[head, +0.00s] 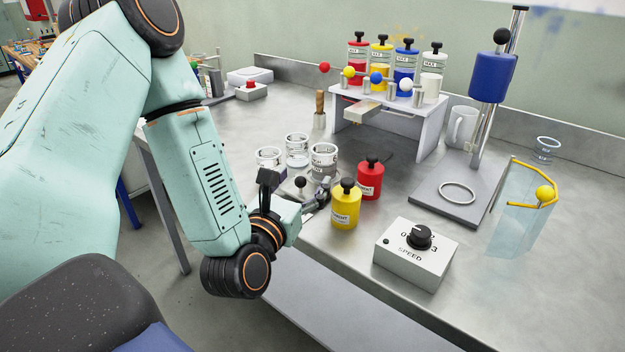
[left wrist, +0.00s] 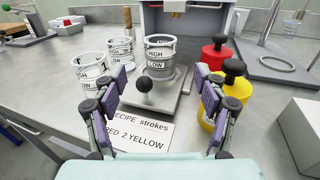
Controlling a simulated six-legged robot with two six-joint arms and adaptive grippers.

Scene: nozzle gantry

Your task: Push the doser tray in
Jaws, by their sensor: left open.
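The doser tray is a flat grey plate (left wrist: 172,103) with a black ball knob (left wrist: 145,86) on its near end. A clear cup (left wrist: 160,62) marked HIGH and LOW stands on it, in front of the white doser stand. In the head view the knob (head: 300,182) shows beside my left gripper (head: 297,190), and the cup (head: 323,160) stands behind it. My left gripper (left wrist: 162,80) is open and empty, with its fingers on either side of the knob; contact cannot be told. My right gripper is not in view.
The doser stand (head: 427,130) holds red, yellow, blue and white bottles. Yellow (head: 345,206) and red (head: 370,180) pigment bottles stand close right of my gripper. Two more cups (head: 297,148) stand left. A speed box (head: 415,252) sits front right. A recipe card (left wrist: 135,132) lies in front.

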